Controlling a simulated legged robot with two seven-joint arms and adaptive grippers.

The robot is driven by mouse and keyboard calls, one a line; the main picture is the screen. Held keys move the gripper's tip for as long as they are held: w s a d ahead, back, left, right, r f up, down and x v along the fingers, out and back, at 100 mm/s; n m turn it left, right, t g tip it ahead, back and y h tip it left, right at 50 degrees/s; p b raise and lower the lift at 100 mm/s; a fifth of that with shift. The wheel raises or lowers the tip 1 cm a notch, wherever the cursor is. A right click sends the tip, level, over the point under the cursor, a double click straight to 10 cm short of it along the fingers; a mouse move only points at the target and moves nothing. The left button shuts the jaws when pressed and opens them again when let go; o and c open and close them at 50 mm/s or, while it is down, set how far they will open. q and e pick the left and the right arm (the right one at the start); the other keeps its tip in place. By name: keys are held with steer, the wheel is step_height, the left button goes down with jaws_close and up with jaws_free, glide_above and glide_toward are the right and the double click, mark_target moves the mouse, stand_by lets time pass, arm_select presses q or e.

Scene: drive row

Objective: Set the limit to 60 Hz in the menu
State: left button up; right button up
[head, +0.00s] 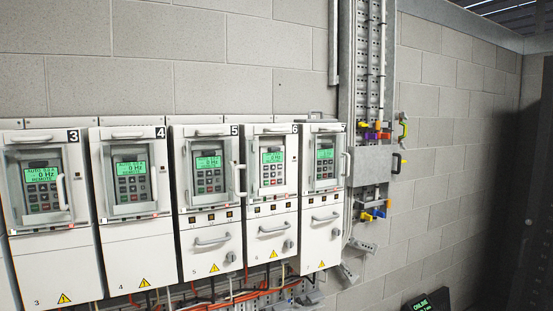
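Several white drive cabinets, numbered 3 to 7, hang in a row on the wall. Each has a green-lit display above a small keypad. The displays of drive 3 (42,174), drive 4 (131,168), drive 5 (208,162), drive 6 (272,157) and drive 7 (325,154) appear to read 0 Hz; the other lines are small, though drive 3 seems to show REMOTE. No menu or limit value is legible. Neither of my grippers is in view.
Handles stick out beside some keypads, as on drive 5 (238,178). Orange cables (240,298) run below the cabinets. A metal cable tray (367,60) rises right of drive 7, with coloured padlocks (375,131). A dark screen reading ONLINE (428,303) stands at bottom right.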

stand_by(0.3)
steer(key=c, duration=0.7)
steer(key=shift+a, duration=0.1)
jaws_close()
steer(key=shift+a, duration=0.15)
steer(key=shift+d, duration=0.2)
